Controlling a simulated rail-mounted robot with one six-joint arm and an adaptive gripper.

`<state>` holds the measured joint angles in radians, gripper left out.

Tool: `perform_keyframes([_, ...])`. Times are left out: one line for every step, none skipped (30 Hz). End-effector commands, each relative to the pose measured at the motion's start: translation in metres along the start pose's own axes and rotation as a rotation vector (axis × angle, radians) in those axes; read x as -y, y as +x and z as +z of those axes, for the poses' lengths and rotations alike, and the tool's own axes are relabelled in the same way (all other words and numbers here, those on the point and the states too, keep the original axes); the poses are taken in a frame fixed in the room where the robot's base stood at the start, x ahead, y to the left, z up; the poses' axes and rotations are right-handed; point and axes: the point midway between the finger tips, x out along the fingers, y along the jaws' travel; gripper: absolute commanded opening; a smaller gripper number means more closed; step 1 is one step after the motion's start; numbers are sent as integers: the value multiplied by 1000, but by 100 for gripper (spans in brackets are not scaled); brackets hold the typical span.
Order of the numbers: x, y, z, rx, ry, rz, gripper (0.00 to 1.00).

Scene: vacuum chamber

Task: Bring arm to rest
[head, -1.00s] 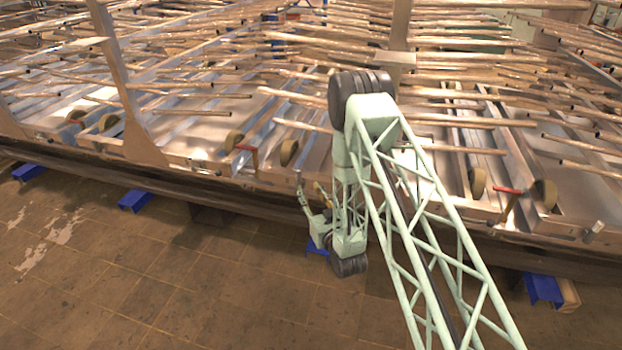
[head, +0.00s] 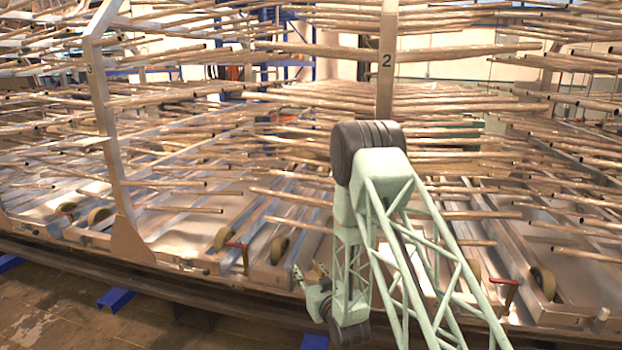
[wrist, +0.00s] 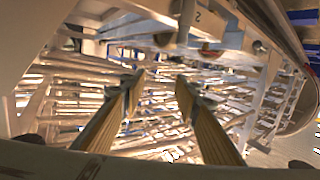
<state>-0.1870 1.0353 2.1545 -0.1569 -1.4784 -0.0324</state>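My arm, a pale green lattice with dark joints, reaches forward and folds down at the elbow in the head view. My gripper (head: 308,272) hangs at its lower end, left of the forearm, in front of the lower edge of the rack structure. In the wrist view my gripper (wrist: 159,78) shows two ribbed yellowish fingers standing apart with nothing between them. The fingers point toward the rods of the rack. Contact with the structure cannot be told.
A large metal rack with many horizontal rods (head: 465,215) fills the background. Uprights numbered 3 (head: 110,140) and 2 (head: 386,70) stand in it. Red-handled levers (head: 243,255) and round wheels line its lower edge. Tiled floor (head: 60,315) lies open at lower left.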

Motion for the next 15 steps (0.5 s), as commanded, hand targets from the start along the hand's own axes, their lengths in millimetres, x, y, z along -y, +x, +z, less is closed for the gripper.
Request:
perform_keyframes([-3, 0, -9, 8, -2, 4, 29])
perform_keyframes([-5, -1, -13, 14, -2, 6, 29])
perform_keyframes([-7, -1, -18, 24, -3, 9, 29])
perform_keyframes([-9, -2, -22, 30, -4, 11, 29])
perform_keyframes([-10, -2, -26, 38, -4, 13, 29])
perform_keyframes([-12, -3, -31, 46, -5, 16, 29])
perform_keyframes([-14, -4, -35, 53, -6, 18, 29])
perform_keyframes([-15, -5, -38, 60, -6, 20, 29])
perform_keyframes([-18, -6, -43, 69, -7, 23, 29])
perform_keyframes([-19, -7, -47, 76, -7, 25, 29])
perform_keyframes([-20, -8, -50, 83, -8, 27, 29])
perform_keyframes([-22, -10, -55, 92, -8, 30, 29])
perform_keyframes([-24, -11, -59, 99, -8, 32, 29])
perform_keyframes([-26, -12, -62, 106, -9, 34, 29])
perform_keyframes([-28, -14, -67, 115, -9, 37, 29])
